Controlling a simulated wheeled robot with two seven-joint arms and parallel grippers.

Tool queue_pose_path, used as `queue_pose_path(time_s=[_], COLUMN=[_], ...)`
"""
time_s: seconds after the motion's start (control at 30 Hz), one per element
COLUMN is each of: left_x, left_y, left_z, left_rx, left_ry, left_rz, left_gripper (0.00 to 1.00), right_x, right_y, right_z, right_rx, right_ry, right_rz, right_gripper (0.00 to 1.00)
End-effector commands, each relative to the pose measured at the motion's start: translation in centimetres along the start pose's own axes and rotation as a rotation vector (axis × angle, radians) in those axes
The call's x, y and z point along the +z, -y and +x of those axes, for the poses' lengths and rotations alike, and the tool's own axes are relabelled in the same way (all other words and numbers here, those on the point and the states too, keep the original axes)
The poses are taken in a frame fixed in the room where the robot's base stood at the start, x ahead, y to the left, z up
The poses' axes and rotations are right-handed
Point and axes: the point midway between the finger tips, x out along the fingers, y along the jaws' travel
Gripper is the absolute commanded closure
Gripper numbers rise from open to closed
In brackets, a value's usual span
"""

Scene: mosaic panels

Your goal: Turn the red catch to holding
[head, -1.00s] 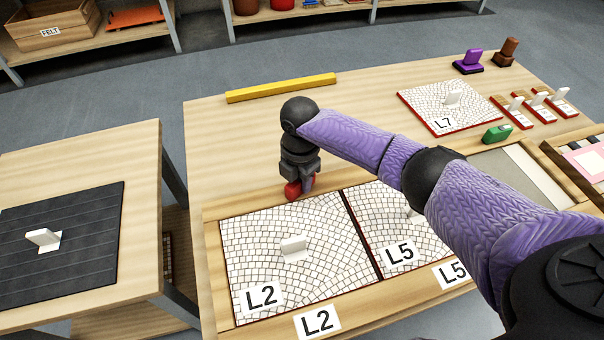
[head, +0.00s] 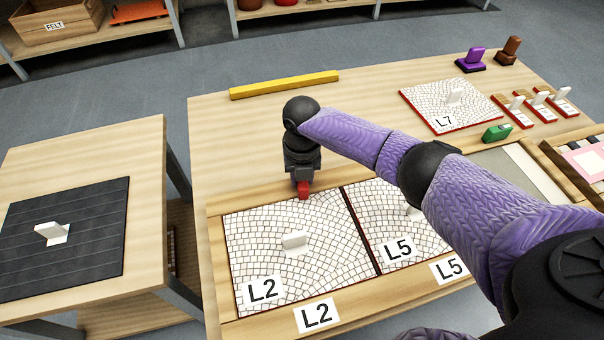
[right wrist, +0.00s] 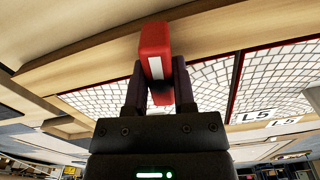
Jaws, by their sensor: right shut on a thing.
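The red catch (head: 303,190) sits at the far rail of the wooden frame, at the back edge of the panel L2 (head: 265,262). My right gripper (head: 303,182) points down over it and is shut on it. In the right wrist view the red catch (right wrist: 155,50) shows as a block between the two dark fingers, its long side running from the rail toward the tiled panel. It appears to reach over the panel's edge, but the fingers partly hide this. My left gripper is not in view.
Panel L5 (head: 372,215) lies right of L2 in the frame. Panel L7 (head: 430,100), a green block (head: 497,133) and purple (head: 472,60) and brown (head: 508,50) tools stand farther right. A yellow bar (head: 285,85) lies at the back. A side table (head: 145,190) stands left.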

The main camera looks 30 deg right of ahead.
Motion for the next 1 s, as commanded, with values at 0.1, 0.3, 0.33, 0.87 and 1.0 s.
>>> queue_pose_path(time_s=[0.1,0.3,0.33,0.87,1.0], left_x=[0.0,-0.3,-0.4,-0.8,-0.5], left_y=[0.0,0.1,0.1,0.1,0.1], left_z=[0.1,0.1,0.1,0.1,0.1], left_rx=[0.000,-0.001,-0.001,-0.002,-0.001], left_ry=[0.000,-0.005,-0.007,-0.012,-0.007], left_rz=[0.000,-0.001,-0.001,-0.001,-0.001], left_gripper=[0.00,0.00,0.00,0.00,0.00], right_x=[-0.1,-0.2,-0.2,-0.2,-0.2], right_y=[0.0,-0.1,-0.1,0.0,0.0], right_z=[0.1,0.1,0.1,0.1,0.1], right_rx=[0.000,0.000,0.000,-0.001,-0.001], right_ry=[-0.005,-0.005,-0.005,-0.006,-0.006], right_rz=[-0.067,-0.149,-0.157,-0.198,-0.198], right_gripper=[1.00,1.00,1.00,1.00,0.61])
